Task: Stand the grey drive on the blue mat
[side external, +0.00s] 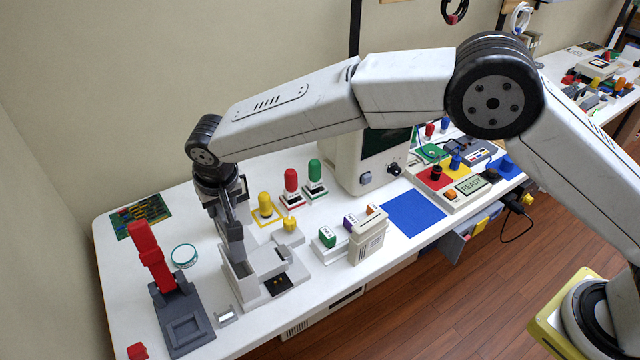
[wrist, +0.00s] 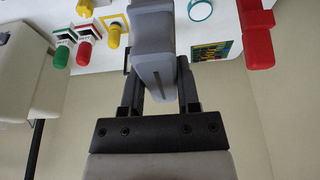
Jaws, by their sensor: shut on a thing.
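The grey drive (wrist: 155,60) is a tall grey block with a dark slot line on its face. In the wrist view it sits between the two fingers of my gripper (wrist: 158,85), which is shut on it. In the side view my gripper (side external: 232,232) points down at the pale grey dock (side external: 272,290) at the front left of the table. The drive's lower part is hard to make out there, so I cannot tell if it is clear of the dock. The blue mat (side external: 414,213) lies flat and bare on the table, well to the right.
A beige cartridge box (side external: 368,245) and small green-topped block (side external: 327,237) stand between dock and mat. A beige computer (side external: 365,160) stands behind. Red (side external: 291,182), green (side external: 314,174) and yellow (side external: 265,204) pegs stand behind the dock. A red-levered grey device (side external: 180,320) is left.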

